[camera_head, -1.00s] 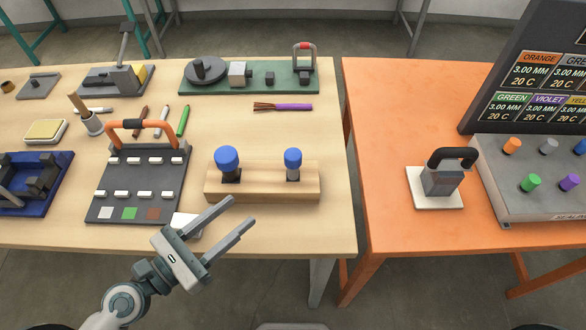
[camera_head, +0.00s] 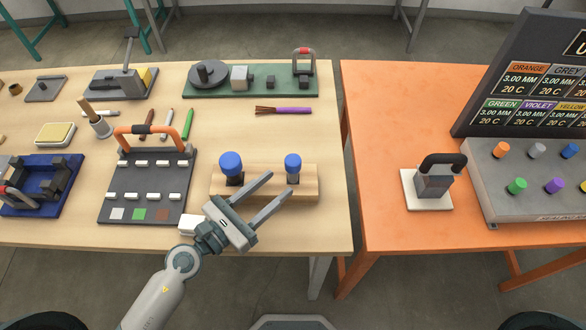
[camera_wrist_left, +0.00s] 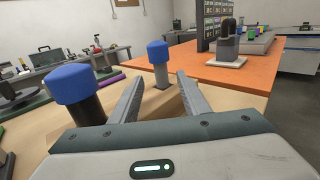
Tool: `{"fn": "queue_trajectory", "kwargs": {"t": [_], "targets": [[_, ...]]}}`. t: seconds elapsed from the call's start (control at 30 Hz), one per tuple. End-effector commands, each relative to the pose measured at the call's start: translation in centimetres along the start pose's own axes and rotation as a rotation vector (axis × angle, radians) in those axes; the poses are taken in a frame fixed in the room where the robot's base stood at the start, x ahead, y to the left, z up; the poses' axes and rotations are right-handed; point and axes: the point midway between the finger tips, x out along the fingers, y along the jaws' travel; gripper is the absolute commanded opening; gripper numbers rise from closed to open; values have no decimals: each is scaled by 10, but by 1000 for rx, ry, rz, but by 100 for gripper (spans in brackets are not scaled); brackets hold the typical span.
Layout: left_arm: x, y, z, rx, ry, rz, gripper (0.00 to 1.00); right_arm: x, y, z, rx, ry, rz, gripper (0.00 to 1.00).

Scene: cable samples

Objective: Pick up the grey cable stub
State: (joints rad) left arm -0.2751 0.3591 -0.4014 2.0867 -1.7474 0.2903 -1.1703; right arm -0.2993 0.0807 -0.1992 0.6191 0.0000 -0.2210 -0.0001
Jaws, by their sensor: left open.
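A short grey stub (camera_head: 538,150) stands upright in the grey sloped box (camera_head: 478,187) on the orange table, between an orange one (camera_head: 501,149) and a blue one (camera_head: 570,150). A loose pale grey-white stick (camera_head: 167,122) also lies on the wooden table; I cannot tell whether it is a cable. My left gripper (camera_head: 279,185) is open and empty, far from both. Its fingers reach over the front of a wooden block (camera_head: 222,184) with two blue-topped posts. In the left wrist view, the fingers (camera_wrist_left: 160,87) show nothing gripped. My right gripper is not in view.
A black-handled block (camera_head: 434,183) stands on the orange table. A dark panel (camera_head: 520,75) rises behind the grey box. A gap separates the two tables. A board with an orange handle (camera_head: 150,140) and a purple cable (camera_head: 290,110) are on the wooden table.

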Motion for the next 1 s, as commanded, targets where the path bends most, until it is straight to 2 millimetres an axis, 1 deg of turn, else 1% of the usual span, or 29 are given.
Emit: {"fn": "queue_trajectory", "kwargs": {"t": [0.03, 0.1, 0.2, 0.53, 0.67, 0.77, 0.9, 1.0], "targets": [[7, 1, 2, 0, 0, 1, 42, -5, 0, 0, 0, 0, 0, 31], [13, 0, 1, 0, 0, 1, 42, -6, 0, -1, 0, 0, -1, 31], [18, 0, 0, 1, 0, 0, 42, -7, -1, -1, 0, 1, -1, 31], [18, 0, 0, 1, 1, 0, 42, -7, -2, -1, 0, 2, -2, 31], [23, 0, 2, 0, 0, 0, 42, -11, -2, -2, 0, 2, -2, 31], [33, -1, 6, -1, -1, 0, 42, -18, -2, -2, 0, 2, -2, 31], [51, -2, 12, -1, -1, 1, 42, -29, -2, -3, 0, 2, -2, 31], [62, -1, 8, 0, 0, 1, 42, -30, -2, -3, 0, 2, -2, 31]]}}
